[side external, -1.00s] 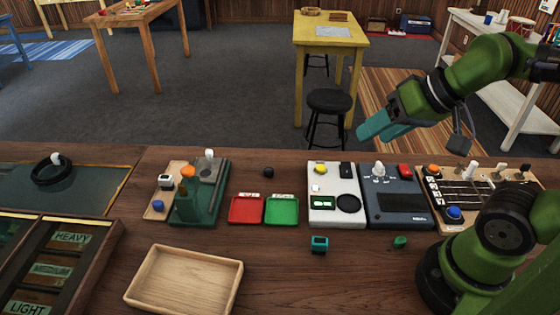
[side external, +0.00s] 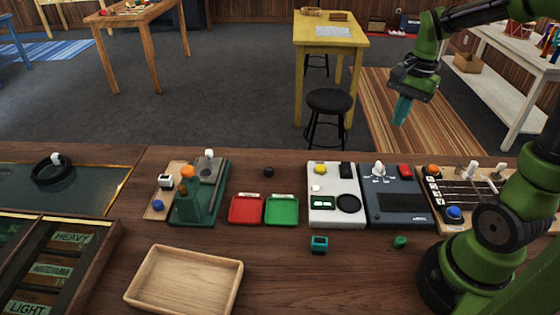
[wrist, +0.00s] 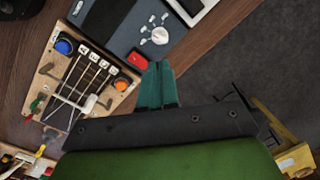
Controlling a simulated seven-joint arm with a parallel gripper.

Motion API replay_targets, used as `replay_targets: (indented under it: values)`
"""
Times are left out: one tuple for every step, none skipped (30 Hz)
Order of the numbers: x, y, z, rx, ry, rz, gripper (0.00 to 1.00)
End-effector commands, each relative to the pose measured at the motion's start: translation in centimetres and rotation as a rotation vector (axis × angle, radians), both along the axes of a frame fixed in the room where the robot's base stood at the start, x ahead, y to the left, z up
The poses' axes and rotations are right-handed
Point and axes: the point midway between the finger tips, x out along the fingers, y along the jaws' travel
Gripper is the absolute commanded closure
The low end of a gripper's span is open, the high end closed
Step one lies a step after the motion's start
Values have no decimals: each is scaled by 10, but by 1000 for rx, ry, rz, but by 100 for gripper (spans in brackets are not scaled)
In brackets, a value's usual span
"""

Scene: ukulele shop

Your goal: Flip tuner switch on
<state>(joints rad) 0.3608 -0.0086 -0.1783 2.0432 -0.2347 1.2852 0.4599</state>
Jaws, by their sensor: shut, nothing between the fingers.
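A dark blue-grey box (side external: 402,215) stands on the bench with a white knob (side external: 379,168), a red button (side external: 405,170) and a dark screen. A white box (side external: 318,216) beside it has a yellow knob (side external: 320,169), a black switch-like block (side external: 346,170) and a small green display. Which box is the tuner I cannot tell. My gripper (side external: 402,112) points down with its teal fingers shut and empty, in the air above and behind the dark box. In the wrist view its fingertips (wrist: 156,68) appear beside the red button (wrist: 138,59), apparently well above it.
A stringed wooden board (side external: 434,219) with orange and blue knobs stands right of the dark box. Red (side external: 246,211) and green (side external: 281,211) trays and a green device (side external: 200,213) stand left. A wooden tray (side external: 136,300) is in front. Small teal (side external: 319,243) and green (side external: 400,242) items lie nearby.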

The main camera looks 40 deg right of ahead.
Motion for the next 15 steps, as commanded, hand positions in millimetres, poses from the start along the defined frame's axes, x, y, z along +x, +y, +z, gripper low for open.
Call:
replay_targets:
  values:
    - [-1, -20, -8, 18, 69, -128, 100]
    - [-3, -29, -10, 26, 107, -203, 100]
    - [-5, -41, -14, 35, 156, -307, 100]
    - [-7, -49, -16, 39, 193, -384, 100]
    - [-9, -57, -18, 42, 229, -462, 100]
    - [-11, -65, -19, 43, 272, -563, 100]
    - [-12, -70, -18, 43, 297, -628, 100]
    - [-12, -72, -17, 40, 318, -683, 100]
    - [-12, -73, -13, 39, 337, -747, 100]
    - [-12, -74, -10, 37, 345, -787, 100]
    - [-12, -73, -7, 38, 352, -821, 100]
    - [-13, -72, -5, 39, 363, -857, 100]
    - [-14, -71, -5, 41, 371, -879, 100]
    - [-15, -70, -5, 42, 378, -895, 100]
    - [-15, -69, -4, 44, 383, -912, 100]
